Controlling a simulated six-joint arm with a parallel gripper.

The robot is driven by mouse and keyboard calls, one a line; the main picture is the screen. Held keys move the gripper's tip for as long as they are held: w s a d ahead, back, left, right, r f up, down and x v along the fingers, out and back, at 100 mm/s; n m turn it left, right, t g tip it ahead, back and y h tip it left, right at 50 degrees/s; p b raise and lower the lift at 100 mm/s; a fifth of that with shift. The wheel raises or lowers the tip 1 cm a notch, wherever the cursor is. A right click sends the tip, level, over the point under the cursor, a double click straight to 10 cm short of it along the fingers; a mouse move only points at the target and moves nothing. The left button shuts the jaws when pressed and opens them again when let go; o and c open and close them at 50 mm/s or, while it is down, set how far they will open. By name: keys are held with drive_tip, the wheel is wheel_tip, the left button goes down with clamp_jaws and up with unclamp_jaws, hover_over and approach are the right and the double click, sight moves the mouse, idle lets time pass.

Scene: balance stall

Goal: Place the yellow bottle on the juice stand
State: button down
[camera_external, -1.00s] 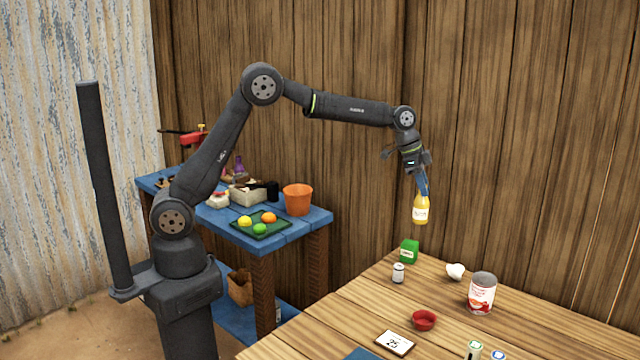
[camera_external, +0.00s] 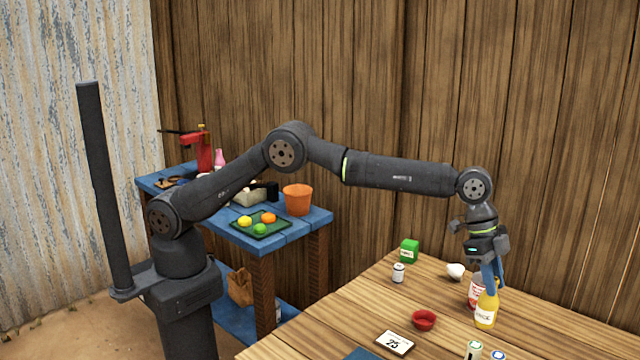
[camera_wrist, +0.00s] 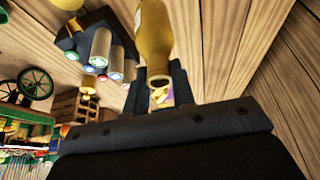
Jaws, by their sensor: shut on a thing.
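The yellow bottle (camera_external: 486,310) has a white label and hangs upright, or nearly so, under my gripper (camera_external: 491,277). My gripper is shut on it near its neck, low over the wooden table (camera_external: 350,310). I cannot tell whether its bottom touches the table. In the wrist view the bottle (camera_wrist: 154,35) points its mouth at the camera, with dark fingers (camera_wrist: 160,88) on both sides of its neck. I cannot pick out the juice stand for sure in either view.
A red-labelled can (camera_external: 474,290) stands close behind the bottle, partly hidden. A red bowl (camera_external: 424,320), price card (camera_external: 394,343), white can (camera_external: 398,272) and green box (camera_external: 409,251) lie left. A dark holder (camera_wrist: 70,42) with several capped cylinders (camera_wrist: 101,45) shows in the wrist view.

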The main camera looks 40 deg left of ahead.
sight(485, 317)
drive_tip(key=shift+s+d, duration=0.15)
drive_tip(key=shift+s, duration=0.05)
wheel_tip(485, 317, down, 10)
drive_tip(key=shift+r, duration=0.15)
idle(0.4)
drive_tip(key=c, duration=1.2)
unclamp_jaws()
drive_tip(key=shift+o, duration=0.2)
drive_tip(key=v, duration=1.7)
drive_tip(key=shift+s+a, duration=0.2)
drive_tip(key=shift+a, duration=0.25)
